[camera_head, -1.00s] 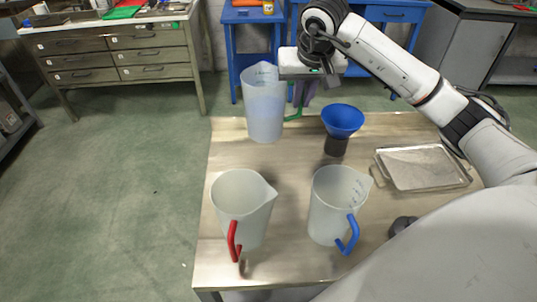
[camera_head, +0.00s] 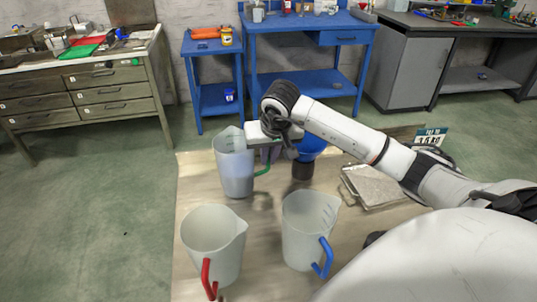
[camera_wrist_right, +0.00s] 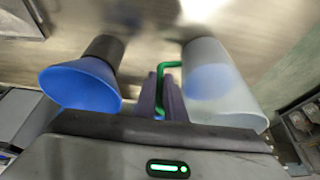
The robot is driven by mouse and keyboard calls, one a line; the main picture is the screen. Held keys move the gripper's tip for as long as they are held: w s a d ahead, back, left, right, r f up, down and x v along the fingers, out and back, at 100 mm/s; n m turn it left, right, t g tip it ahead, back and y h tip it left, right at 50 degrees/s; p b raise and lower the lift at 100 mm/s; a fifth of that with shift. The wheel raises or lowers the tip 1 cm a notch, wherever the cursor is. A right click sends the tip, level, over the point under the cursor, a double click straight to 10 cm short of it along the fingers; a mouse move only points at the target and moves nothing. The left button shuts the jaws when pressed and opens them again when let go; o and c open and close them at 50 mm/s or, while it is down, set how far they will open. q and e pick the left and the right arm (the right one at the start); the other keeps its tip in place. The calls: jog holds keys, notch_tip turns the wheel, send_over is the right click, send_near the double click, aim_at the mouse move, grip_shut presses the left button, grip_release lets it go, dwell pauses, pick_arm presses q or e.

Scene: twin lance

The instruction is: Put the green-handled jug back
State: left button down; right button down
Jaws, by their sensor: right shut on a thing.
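The green-handled jug (camera_head: 235,168) is a translucent, upright jug at the back left of the metal table (camera_head: 262,238). Its lower part looks bluish. My right gripper (camera_head: 268,157) reaches in from the right and is shut on its green handle (camera_head: 261,171). In the right wrist view the fingers (camera_wrist_right: 170,98) close on the green handle (camera_wrist_right: 160,85), with the jug (camera_wrist_right: 215,85) right of them. The jug's base looks at or close to the tabletop; I cannot tell whether it touches. My left gripper is not in view.
A blue funnel (camera_head: 312,145) on a dark base stands just right of the gripper, partly hidden by my arm. A red-handled jug (camera_head: 213,243) and a blue-handled jug (camera_head: 308,230) stand in front. A metal tray (camera_head: 372,187) lies right. Tabletop between the jugs is clear.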

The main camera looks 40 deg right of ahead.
jog(key=shift+r, duration=0.1)
jog(key=shift+w, duration=0.1)
jog(key=c, duration=1.8)
grip_release()
jog(key=shift+f, duration=0.2)
jog(key=shift+c, duration=0.2)
jog(key=v, duration=1.2)
jog(key=shift+r, duration=0.15)
jog(key=shift+s+a, duration=0.1)
jog(key=shift+s, duration=0.1)
